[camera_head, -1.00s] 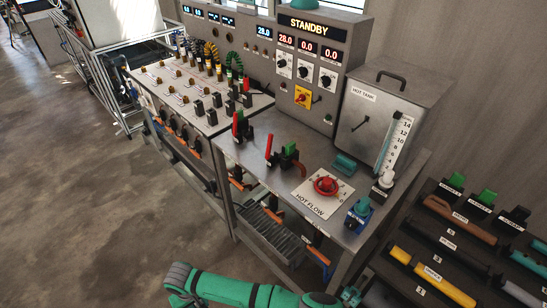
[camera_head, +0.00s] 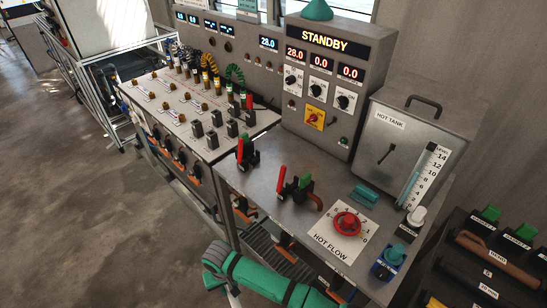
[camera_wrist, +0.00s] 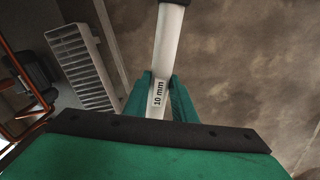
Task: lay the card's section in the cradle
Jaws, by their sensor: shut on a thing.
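In the wrist view a pale grey section (camera_wrist: 168,45) labelled "10 mm" stands between the green fingers of my gripper (camera_wrist: 160,92), which is shut on it. The section's upper end runs out of the picture, and a dark collar shows there. In the head view two red-handled clamps, one at the back (camera_head: 247,155) and one nearer (camera_head: 294,188), stand apart on the bench. I cannot tell for sure whether they form the cradle. No card can be made out. My gripper's fingers are not clear in the head view; my green arm crosses the bottom.
The metal bench (camera_head: 255,190) carries a red HOT FLOW knob (camera_head: 347,222), a teal block (camera_head: 364,195) and a blue valve (camera_head: 388,262). The hot tank (camera_head: 405,140) and STANDBY panel (camera_head: 330,85) stand behind. A dark rack (camera_head: 460,275) is at right. Open floor lies left.

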